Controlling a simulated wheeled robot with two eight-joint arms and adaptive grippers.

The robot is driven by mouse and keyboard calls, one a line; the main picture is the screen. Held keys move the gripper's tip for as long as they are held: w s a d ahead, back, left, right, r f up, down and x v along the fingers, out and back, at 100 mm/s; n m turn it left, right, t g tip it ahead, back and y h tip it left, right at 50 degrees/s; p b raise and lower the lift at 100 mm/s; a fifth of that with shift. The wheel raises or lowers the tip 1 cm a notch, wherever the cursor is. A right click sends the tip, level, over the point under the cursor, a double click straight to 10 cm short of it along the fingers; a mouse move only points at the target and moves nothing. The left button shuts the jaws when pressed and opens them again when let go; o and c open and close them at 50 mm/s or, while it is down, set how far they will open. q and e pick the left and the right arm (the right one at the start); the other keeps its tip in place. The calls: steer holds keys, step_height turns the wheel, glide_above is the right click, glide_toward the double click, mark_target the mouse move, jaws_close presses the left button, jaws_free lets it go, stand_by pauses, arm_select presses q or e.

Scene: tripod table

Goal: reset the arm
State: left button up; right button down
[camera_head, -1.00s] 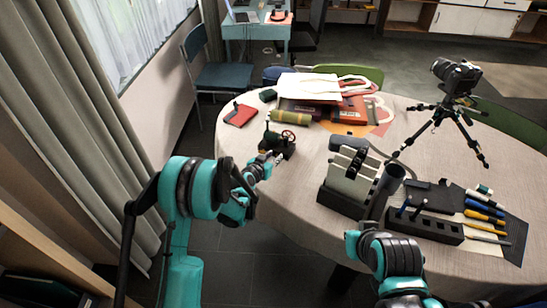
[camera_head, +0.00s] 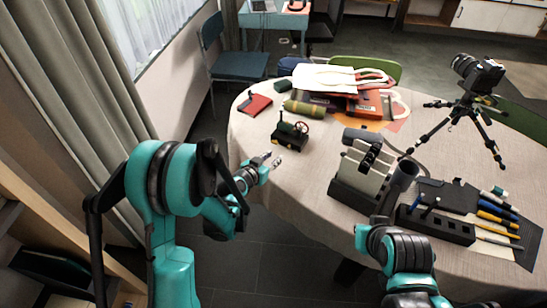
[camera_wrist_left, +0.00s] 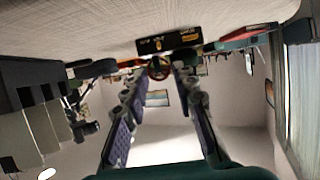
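My left arm comes in from the left in the head view. Its gripper (camera_head: 272,161) is open and empty, at the near left edge of the round table (camera_head: 262,190). A small dark model engine with a red wheel (camera_head: 290,136) stands on the table just beyond the fingertips, apart from them. The left wrist view shows the two spread fingers (camera_wrist_left: 162,118) with nothing between their pads, and the engine (camera_wrist_left: 160,45) appears upside down beyond them. My right arm (camera_head: 398,250) is at the lower right; its fingers are not clear against the dark holders.
A block holder with pale slabs (camera_head: 360,180), a dark cup (camera_head: 404,176) and a slotted pen rack (camera_head: 434,225) stand near the right arm. A camera on a tripod (camera_head: 478,78) stands at the right. Bags and books (camera_head: 340,85) lie at the back.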

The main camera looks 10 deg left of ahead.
arm_select(q)
steer(key=s+a+r+n+g+y, duration=0.1)
steer(key=s+a+r+g+y, duration=0.15)
steer(key=s+r, duration=0.75)
steer(key=s+a+n+g+y, duration=0.1)
steer(key=s+a, duration=0.3)
steer(key=s, duration=0.6)
steer(key=s+a+n+g+y, duration=0.2)
steer(key=s+a, duration=0.2)
steer(key=s, duration=0.6)
steer(key=shift+s+r+n, duration=0.2)
steer(key=shift+r+n, duration=0.05)
steer(key=shift+n, duration=0.05)
